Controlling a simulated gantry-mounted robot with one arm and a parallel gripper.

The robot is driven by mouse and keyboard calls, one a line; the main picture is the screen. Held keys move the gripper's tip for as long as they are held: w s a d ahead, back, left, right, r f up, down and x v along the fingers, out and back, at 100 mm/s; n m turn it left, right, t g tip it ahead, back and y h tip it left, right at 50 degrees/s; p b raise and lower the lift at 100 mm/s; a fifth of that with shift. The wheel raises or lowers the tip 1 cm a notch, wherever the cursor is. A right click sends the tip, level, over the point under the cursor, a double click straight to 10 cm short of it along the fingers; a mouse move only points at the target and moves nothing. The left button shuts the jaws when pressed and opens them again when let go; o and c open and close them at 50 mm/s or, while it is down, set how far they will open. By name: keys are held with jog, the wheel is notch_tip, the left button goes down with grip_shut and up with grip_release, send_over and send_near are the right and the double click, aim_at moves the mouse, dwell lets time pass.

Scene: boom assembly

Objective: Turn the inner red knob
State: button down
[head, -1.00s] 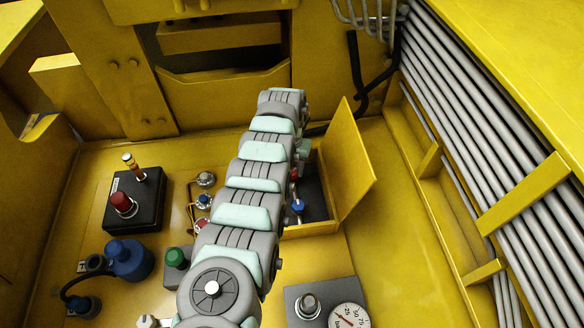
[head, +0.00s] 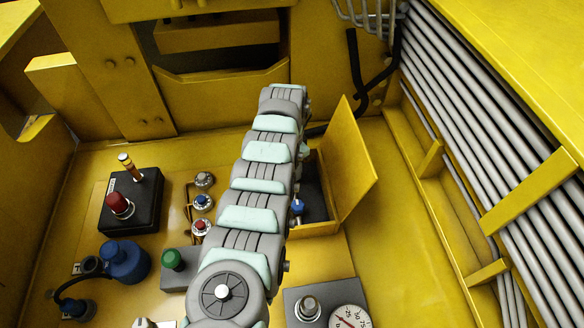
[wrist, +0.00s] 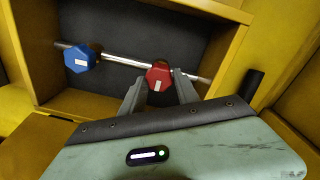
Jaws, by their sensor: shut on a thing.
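The inner red knob (wrist: 158,77) is a red faceted knob with a white label, on a metal rod inside an open yellow box. In the wrist view my gripper (wrist: 160,80) has one finger on each side of it and is shut on it. A blue knob (wrist: 80,58) with a white label sits on the same rod to the left; it also shows in the head view (head: 298,207). In the head view my arm hides the red knob and my gripper.
The box's yellow lid (head: 347,165) stands open on the right. Left of my arm are a black box with a red button (head: 120,205), small dials (head: 202,201), a green button (head: 174,259) and a blue connector (head: 125,261). A gauge (head: 348,318) lies at the front.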

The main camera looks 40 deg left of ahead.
dwell(0.4)
jog(key=c, duration=0.9)
grip_release()
notch_tip(320, 180, up, 11)
jog(key=shift+a, duration=0.2)
jog(key=shift+f, duration=0.1)
